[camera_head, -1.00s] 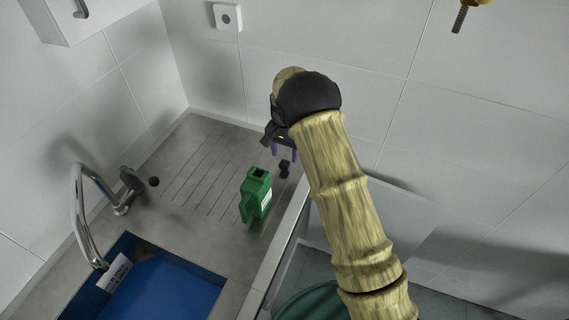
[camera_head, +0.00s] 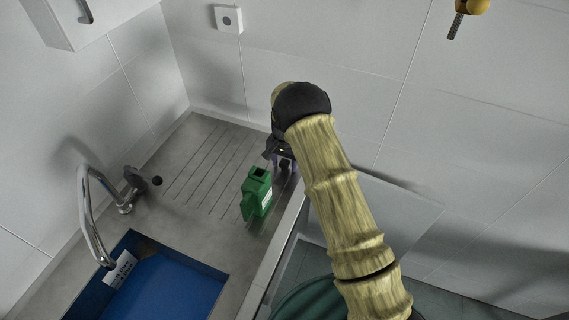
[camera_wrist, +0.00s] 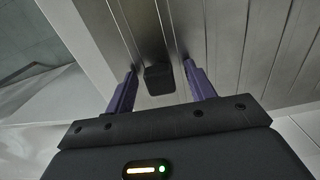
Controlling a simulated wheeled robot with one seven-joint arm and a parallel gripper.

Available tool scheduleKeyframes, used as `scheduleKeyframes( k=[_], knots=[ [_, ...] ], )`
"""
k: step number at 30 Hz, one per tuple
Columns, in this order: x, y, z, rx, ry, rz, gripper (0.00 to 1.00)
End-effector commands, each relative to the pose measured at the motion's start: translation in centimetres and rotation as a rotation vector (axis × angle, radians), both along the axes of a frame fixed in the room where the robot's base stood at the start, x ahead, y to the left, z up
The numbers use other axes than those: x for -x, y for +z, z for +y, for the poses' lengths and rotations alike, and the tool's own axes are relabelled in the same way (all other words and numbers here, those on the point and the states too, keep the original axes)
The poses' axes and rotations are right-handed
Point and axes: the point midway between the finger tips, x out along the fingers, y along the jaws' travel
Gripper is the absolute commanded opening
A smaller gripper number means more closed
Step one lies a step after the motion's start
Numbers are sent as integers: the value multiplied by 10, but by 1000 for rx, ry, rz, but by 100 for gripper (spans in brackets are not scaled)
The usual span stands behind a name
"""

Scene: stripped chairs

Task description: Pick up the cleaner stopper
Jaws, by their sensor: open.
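The cleaner stopper is a small black piece (camera_wrist: 158,79) on the grey grooved drainboard. In the wrist view it lies between the two purple fingers of my gripper (camera_wrist: 160,70), with a gap on each side. My gripper also shows in the head view (camera_head: 283,162), low over the drainboard just behind the green bottle. It is open and holds nothing. In the head view the stopper is largely hidden by my gripper. The green cleaner bottle (camera_head: 258,192) stands upright with an uncovered dark opening on top.
A blue sink basin (camera_head: 165,290) with a chrome faucet (camera_head: 88,215) is at the lower left. Tiled walls (camera_head: 320,50) close off the back. The drainboard's left part is clear.

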Motion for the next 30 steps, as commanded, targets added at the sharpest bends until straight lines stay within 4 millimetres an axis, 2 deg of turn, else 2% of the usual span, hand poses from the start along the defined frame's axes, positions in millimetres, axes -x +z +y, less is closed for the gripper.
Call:
scheduleKeyframes(
  k=[9, 16, 17, 25, 30],
  knots=[
    [0, 0, 0, 0, 0, 0, 53],
    [0, 0, 0, 0, 0, 0, 7],
    [0, 0, 0, 0, 0, 0, 6],
    [0, 2, 0, 0, 0, -1, 5],
    [-1, 14, 0, -1, 1, -4, 5]
  ],
)
